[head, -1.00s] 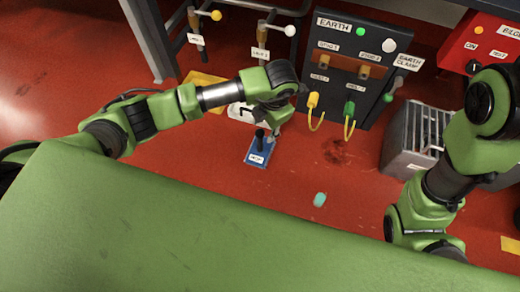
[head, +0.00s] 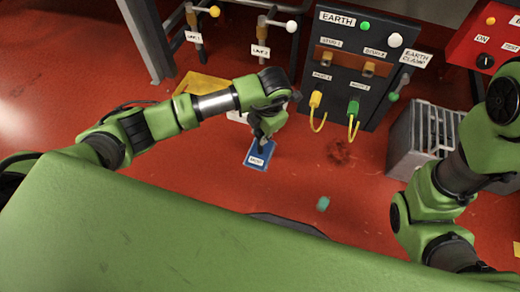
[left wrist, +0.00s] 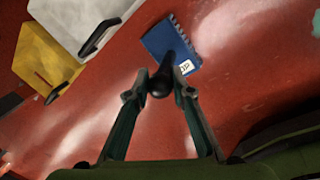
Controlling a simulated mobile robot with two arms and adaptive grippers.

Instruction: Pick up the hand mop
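The hand mop (head: 256,160) lies on the red floor, a flat blue pad with a white label and an upright black handle. My left gripper (head: 262,135) is lowered over it and hides most of the handle in the head view. In the left wrist view, the blue pad (left wrist: 160,38) lies beyond the fingertips, and the black handle knob (left wrist: 160,84) stands between the two fingers of my left gripper (left wrist: 160,76). The fingers are apart, one on each side of the handle, very close to it; contact is unclear. My right gripper is out of view.
A yellow object (head: 200,84) and a partly hidden white object (head: 236,115) lie behind the mop. The dark EARTH panel (head: 345,75) with yellow cables stands at the back. A grey slatted box (head: 415,140) stands right. A teal piece (head: 323,203) lies on open floor.

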